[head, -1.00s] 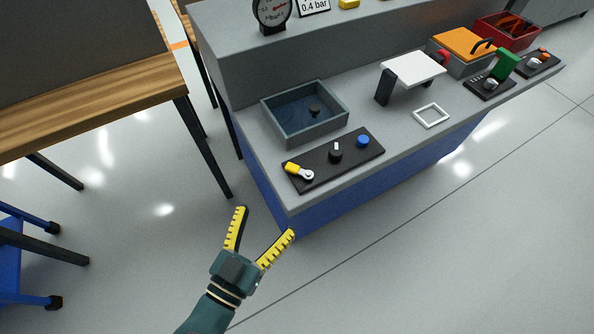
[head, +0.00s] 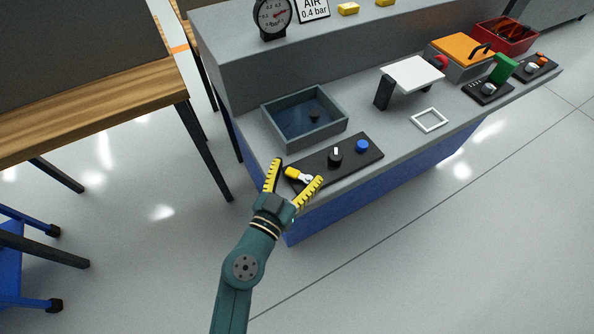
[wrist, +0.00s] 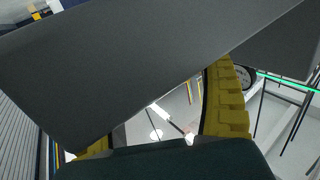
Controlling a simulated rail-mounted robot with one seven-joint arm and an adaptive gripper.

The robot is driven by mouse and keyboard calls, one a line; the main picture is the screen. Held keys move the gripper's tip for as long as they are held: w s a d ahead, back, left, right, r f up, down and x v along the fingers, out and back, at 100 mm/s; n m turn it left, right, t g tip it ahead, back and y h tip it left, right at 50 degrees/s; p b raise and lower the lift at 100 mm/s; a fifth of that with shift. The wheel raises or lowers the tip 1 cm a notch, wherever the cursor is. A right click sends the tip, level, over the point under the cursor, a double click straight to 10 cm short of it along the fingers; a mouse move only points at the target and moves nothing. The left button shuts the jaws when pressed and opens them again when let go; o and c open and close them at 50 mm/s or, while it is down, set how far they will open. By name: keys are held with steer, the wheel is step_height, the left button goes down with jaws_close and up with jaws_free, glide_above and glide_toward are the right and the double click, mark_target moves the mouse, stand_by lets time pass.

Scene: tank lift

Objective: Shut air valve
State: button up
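The valve lever (head: 291,172), a short yellow handle with a pale round pivot, sits at the near left end of a black panel (head: 324,168) on the grey bench. I take it for the air valve. My gripper (head: 297,170) is open, with its yellow ribbed fingers spread on either side of the lever in the head view. I cannot tell whether they touch it or how high they are. In the wrist view a large dark surface fills the upper part, beyond the yellow fingers (wrist: 228,100); the lever cannot be made out there.
A black knob (head: 335,157) and a blue button (head: 362,146) share the panel. A water tank (head: 290,138) stands behind it. A dial gauge (head: 272,16) and an "AIR 0.4 bar" sign (head: 313,9) stand on the upper ledge. A wooden table (head: 95,105) stands at left.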

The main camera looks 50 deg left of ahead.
steer(key=c, duration=1)
steer(key=shift+b, duration=0.3)
steer(key=shift+f+m+h+b, duration=0.15)
steer(key=shift+m+h+b, duration=0.2)
steer(key=shift+h, duration=0.15)
steer(key=shift+w+a+t+b, duration=0.1)
steer(key=shift+t+b, duration=0.2)
steer(key=shift+b, duration=0.2)
steer(key=m+h+b, duration=0.1)
steer(key=b, duration=0.1)
steer(key=m+h+b, duration=0.1)
steer(key=h+b, duration=0.1)
steer(key=shift+w+a+f+t, duration=0.1)
steer(key=shift+w+f+t, duration=0.1)
steer(key=shift+t, duration=0.1)
steer(key=h, duration=0.1)
steer(key=m+h+b, duration=0.2)
steer(key=shift+w+r+h, duration=0.25)
steer(key=shift+w+h, duration=0.05)
steer(key=shift+h, duration=0.1)
steer(key=shift+w+r+m+h, duration=0.15)
steer(key=shift+w+m+h, duration=0.05)
steer(key=shift+m+h, duration=1.15)
steer(key=shift+h, duration=0.45)
